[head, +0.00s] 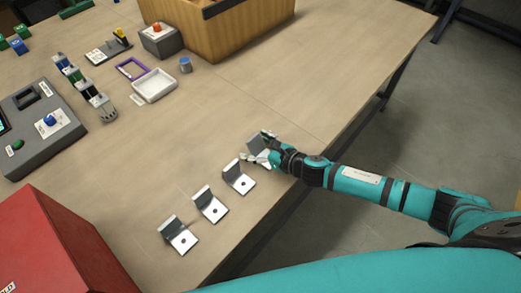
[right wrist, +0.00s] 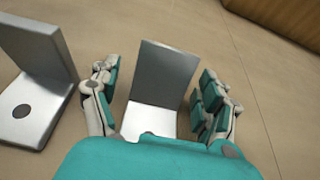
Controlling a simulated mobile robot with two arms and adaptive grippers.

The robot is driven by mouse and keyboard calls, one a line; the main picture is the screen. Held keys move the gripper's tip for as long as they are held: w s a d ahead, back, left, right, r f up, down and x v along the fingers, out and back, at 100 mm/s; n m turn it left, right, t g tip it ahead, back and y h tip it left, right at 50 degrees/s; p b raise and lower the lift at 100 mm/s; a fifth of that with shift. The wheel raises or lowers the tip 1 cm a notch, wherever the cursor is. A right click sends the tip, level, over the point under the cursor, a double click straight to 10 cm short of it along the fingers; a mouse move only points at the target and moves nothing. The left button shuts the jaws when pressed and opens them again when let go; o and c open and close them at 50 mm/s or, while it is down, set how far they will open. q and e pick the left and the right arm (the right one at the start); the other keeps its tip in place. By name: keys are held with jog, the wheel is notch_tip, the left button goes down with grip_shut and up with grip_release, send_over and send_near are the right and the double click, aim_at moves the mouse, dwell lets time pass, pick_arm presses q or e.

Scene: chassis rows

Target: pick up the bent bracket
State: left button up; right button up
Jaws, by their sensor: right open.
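Several bent metal brackets stand in a diagonal row on the table, each with one upright plate and one flat plate with a hole. The farthest bent bracket (head: 254,144) is partly hidden by my right gripper (head: 262,152) in the head view. In the right wrist view this bracket (right wrist: 166,73) stands between the spread fingers of the right gripper (right wrist: 157,88), with visible gaps on both sides. The right gripper is open and holds nothing. A neighbouring bracket (right wrist: 38,80) stands just left of its left finger. My left gripper is not in view.
More brackets (head: 239,178) (head: 210,205) (head: 180,235) continue the row toward the near table edge. A red box (head: 60,250) is at lower left. A grey control panel (head: 40,125), white tray (head: 154,86) and wooden box (head: 230,30) stand farther back.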

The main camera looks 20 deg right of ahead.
jog(key=c, duration=1.2)
jog(key=shift+c, duration=1)
jog(key=shift+r, duration=0.15)
